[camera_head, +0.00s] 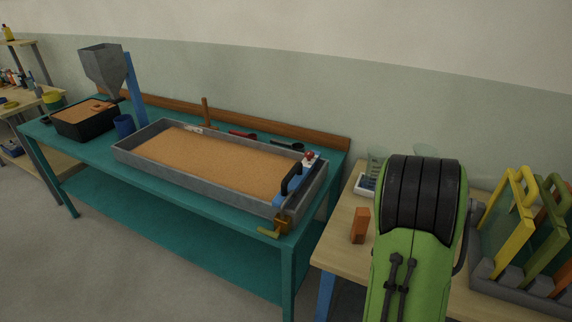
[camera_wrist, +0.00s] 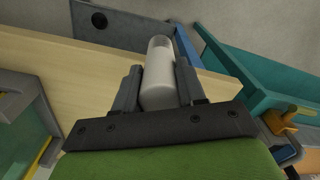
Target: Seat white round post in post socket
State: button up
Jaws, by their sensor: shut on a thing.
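The white round post (camera_wrist: 158,72) is between the two grey fingers of my gripper (camera_wrist: 157,82) in the wrist view. My gripper is shut on it, and its far end sticks out past the fingertips. A grey plate (camera_wrist: 125,30) with a dark round spot (camera_wrist: 99,20) lies beyond the post at the top; I cannot tell whether this spot is the post socket. The post appears apart from that spot. In the head view my green arm hides the gripper, and neither the post nor the plate shows.
A pale wooden table (camera_head: 340,235) carries an orange block (camera_head: 360,225), glassware (camera_head: 377,162) and a rack with yellow and green frames (camera_head: 515,215). The teal table (camera_head: 190,180) to its left holds a long sand tray (camera_head: 150,161), a black bin (camera_head: 85,128) and a hopper (camera_head: 103,68).

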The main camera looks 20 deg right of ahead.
jog(key=w+a+f+n, duration=0.1)
jog(key=w+a+f, duration=0.3)
jog(key=a, duration=0.3)
jog(key=w+a+f+n, duration=0.1)
jog(key=w+a+f, duration=0.3)
jog(key=a, duration=0.4)
jog(key=w+a+f+n, duration=0.2)
jog(key=w+a+f, duration=0.2)
jog(key=a, duration=0.3)
jog(key=shift+a+f, duration=0.2)
jog(key=shift+f, duration=0.05)
jog(key=shift+r, duration=0.1)
